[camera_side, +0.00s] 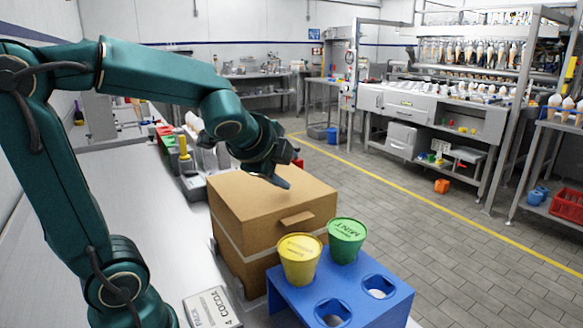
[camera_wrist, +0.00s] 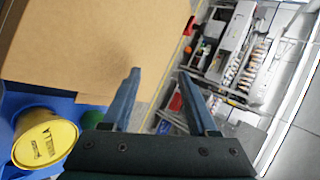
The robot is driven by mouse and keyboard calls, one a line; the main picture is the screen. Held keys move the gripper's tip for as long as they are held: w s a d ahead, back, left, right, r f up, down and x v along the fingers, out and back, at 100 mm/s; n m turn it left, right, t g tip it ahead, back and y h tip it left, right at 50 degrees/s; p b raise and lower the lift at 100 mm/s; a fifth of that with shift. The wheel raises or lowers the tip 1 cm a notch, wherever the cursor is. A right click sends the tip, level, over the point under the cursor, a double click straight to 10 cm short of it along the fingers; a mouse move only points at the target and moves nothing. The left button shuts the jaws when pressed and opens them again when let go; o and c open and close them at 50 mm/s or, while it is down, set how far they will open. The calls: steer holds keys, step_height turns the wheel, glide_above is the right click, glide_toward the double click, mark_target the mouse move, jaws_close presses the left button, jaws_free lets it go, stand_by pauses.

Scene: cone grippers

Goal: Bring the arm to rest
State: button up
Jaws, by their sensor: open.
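My gripper (camera_side: 284,174) is above the top of a cardboard box (camera_side: 250,200) in the side view, with nothing in its jaws. In the wrist view its two fingers (camera_wrist: 158,76) stand apart and empty, with the box (camera_wrist: 95,45) beyond them to the left. A yellow-lidded cone (camera_side: 300,258) and a green-lidded cone (camera_side: 346,240) stand upright in a blue holder (camera_side: 385,308). The gripper is clear of both. The yellow lid (camera_wrist: 45,143) shows at lower left in the wrist view.
The holder has two empty holes at its front. A box marked cocoa (camera_side: 212,308) lies on the metal table (camera_side: 130,190). Small coloured items line the table behind the cardboard box. The tiled floor (camera_side: 480,265) to the right is mostly open.

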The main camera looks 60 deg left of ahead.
steer(key=d+n, duration=0.1)
steer(key=s+d+n+h, duration=0.1)
steer(key=d+n, duration=0.1)
steer(key=s+d+n, duration=0.1)
steer(key=shift+s+d+f+n+h, duration=0.15)
steer(key=shift+d+f+n+h, duration=0.1)
steer(key=shift+n+h, duration=0.15)
steer(key=s+d+n+h, duration=0.1)
steer(key=d, duration=0.1)
steer(key=s+d+f+n+g+h, duration=0.1)
steer(key=s+d, duration=0.1)
steer(key=s+d+f+n+h, duration=0.1)
steer(key=s+d, duration=0.1)
steer(key=d, duration=0.1)
steer(key=shift+f+n+g+h, duration=0.1)
steer(key=shift+n+g+h, duration=0.2)
steer(key=shift+g, duration=0.1)
steer(key=s+d+f+n+g, duration=0.1)
steer(key=s+f+n, duration=0.1)
steer(key=s, duration=0.4)
steer(key=shift+d+f+n+h, duration=0.3)
steer(key=shift+d+f, duration=0.1)
